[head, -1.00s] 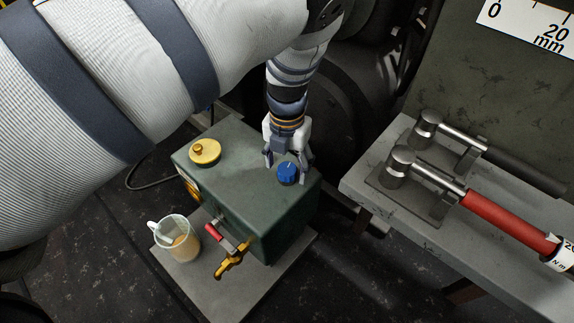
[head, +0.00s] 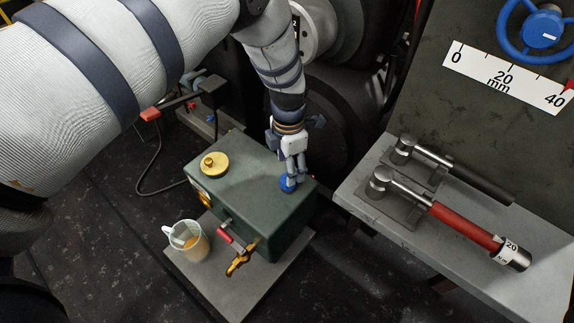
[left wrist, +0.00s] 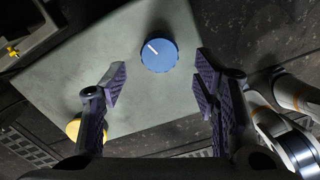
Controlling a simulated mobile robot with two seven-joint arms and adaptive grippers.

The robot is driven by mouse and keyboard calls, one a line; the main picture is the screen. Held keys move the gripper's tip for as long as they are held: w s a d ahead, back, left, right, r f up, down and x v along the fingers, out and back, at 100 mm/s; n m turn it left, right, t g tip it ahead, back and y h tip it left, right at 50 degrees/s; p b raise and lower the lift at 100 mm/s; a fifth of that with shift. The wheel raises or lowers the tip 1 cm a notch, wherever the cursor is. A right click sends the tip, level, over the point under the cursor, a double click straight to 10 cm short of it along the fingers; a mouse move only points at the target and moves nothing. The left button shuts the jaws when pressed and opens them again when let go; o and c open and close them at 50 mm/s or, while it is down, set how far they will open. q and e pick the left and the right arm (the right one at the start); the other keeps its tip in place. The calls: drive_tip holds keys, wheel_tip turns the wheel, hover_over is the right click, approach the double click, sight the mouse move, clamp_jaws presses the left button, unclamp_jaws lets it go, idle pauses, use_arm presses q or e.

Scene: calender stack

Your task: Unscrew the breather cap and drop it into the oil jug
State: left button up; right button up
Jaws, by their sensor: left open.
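A blue ribbed cap with a white mark (head: 287,184), which I take as the breather cap, sits on top of the dark green box (head: 238,178) near its right end. It also shows in the left wrist view (left wrist: 159,56). My left gripper (head: 293,178) is just above it, pointing down and partly covering it in the head view. In the left wrist view its fingers (left wrist: 160,72) are spread, with gaps on both sides of the cap. The oil jug (head: 188,241), clear with a handle and amber liquid, stands left of the box. My right gripper is not in view.
A yellow cap with a knob (head: 214,163) is on the box's left end. A brass tap with a red lever (head: 237,259) juts from its front near the jug. A grey bench (head: 357,205) with two torque wrenches stands at right.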

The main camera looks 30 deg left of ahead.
use_arm(q)
drive_tip(key=m, duration=0.3)
drive_tip(key=shift+f+m+b, duration=0.2)
drive_tip(key=shift+m+b, duration=0.1)
drive_tip(key=shift+b, duration=0.05)
drive_tip(key=m+b, duration=0.1)
drive_tip(key=m, duration=0.2)
drive_tip(key=shift+f, duration=0.1)
drive_tip(key=m+b, duration=0.1)
drive_tip(key=m, duration=0.2)
drive_tip(key=m+b, duration=0.3)
drive_tip(key=m, duration=0.2)
drive_tip(key=shift+f+m, duration=0.25)
drive_tip(key=shift+m, duration=0.05)
drive_tip(key=shift+s+f, duration=0.1)
drive_tip(key=shift+f, duration=0.3)
drive_tip(key=shift+f+b, duration=0.95)
drive_tip(key=shift+f, duration=1.65)
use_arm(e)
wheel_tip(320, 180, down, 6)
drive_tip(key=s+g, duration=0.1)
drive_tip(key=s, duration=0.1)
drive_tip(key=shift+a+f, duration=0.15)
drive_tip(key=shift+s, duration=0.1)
